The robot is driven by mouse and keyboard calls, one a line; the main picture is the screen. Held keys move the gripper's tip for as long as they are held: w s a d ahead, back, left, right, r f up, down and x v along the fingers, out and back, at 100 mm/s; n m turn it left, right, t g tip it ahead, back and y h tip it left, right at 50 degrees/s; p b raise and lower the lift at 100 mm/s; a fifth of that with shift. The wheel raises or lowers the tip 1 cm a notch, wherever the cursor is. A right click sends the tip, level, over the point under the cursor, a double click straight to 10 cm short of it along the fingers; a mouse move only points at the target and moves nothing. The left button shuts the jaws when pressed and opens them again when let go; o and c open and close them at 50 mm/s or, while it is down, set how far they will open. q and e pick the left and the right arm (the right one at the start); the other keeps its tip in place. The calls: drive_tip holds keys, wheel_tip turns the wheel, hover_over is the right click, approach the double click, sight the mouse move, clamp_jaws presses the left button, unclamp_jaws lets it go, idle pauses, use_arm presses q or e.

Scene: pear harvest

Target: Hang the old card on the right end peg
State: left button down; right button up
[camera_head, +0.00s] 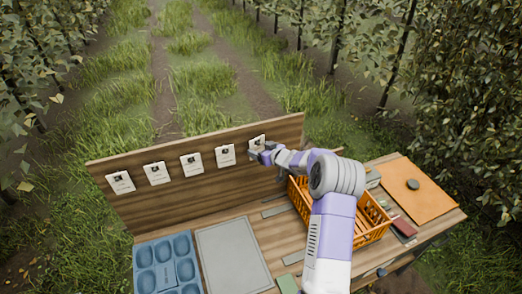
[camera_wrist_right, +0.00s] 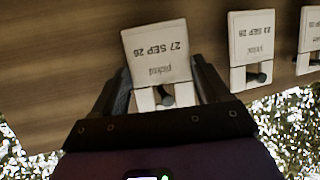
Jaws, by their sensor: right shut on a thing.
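A white card (camera_head: 257,141) is at the right end of the upright wooden board (camera_head: 140,205). My right gripper (camera_head: 256,152) is shut on this card, against the board's face. In the right wrist view the card (camera_wrist_right: 158,52) reads "27 SEP 26" upside down, slightly tilted, between the two fingers (camera_wrist_right: 163,80). A dark round peg end (camera_wrist_right: 165,97) shows in the cut-out of the card's hanging edge. I cannot tell how far the card sits on it. My left gripper is not in view.
Several other cards hang in a row, including the neighbouring card (camera_head: 225,155). An orange crate (camera_head: 376,236) stands under my right arm. A blue tray (camera_head: 168,262), a grey mat (camera_head: 232,258) and an orange board (camera_head: 412,190) lie on the bench.

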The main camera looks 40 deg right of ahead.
drive_tip(key=o, duration=1)
drive_tip(key=b+v, duration=0.1)
drive_tip(key=v, duration=0.6)
drive_tip(key=shift+s+r, duration=0.2)
drive_tip(key=shift+s, duration=0.1)
